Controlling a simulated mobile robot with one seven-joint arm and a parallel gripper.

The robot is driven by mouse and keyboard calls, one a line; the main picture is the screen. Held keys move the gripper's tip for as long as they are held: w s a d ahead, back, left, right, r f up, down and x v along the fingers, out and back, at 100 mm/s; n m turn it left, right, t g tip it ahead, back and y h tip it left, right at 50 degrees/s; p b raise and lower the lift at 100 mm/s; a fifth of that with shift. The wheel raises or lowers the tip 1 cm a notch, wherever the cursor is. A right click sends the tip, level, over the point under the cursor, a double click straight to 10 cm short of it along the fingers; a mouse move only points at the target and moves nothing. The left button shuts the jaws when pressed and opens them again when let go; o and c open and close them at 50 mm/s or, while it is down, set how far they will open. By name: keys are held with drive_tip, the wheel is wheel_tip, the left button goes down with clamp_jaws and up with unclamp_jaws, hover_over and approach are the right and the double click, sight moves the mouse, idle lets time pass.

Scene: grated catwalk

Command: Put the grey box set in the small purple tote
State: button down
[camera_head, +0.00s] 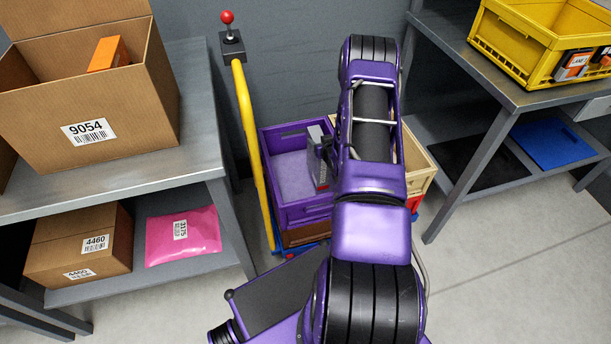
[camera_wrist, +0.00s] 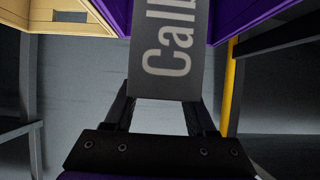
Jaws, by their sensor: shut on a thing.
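The grey box set (camera_wrist: 168,60) fills the top middle of the wrist view, with light lettering that begins "Cali". My gripper (camera_wrist: 163,108) is shut on it, one finger at each side. In the head view the grey box (camera_head: 316,138) shows partly at my gripper (camera_head: 322,165), above the right part of the purple tote (camera_head: 272,211). The tote is open and its visible floor is bare. My arm hides its right side. I cannot tell whether the box touches the tote.
A tan crate (camera_head: 415,165) stands right of the tote, partly behind my arm. A yellow upright handle (camera_head: 250,150) rises at the tote's left. Metal tables flank it, with an open carton (camera_head: 90,150) left and a yellow crate (camera_head: 515,50) right.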

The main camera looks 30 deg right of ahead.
sight(325, 167)
wheel_tip(325, 167, down, 10)
drive_tip(key=shift+r+b, duration=0.25)
drive_tip(key=shift+b, duration=0.55)
drive_tip(key=shift+r, duration=0.1)
drive_tip(key=shift+c, duration=1.1)
unclamp_jaws()
drive_tip(key=shift+f, duration=0.2)
drive_tip(key=shift+r, duration=0.15)
drive_tip(key=p+v, duration=0.2)
drive_tip(key=v, duration=1)
drive_tip(key=shift+s+d, duration=0.1)
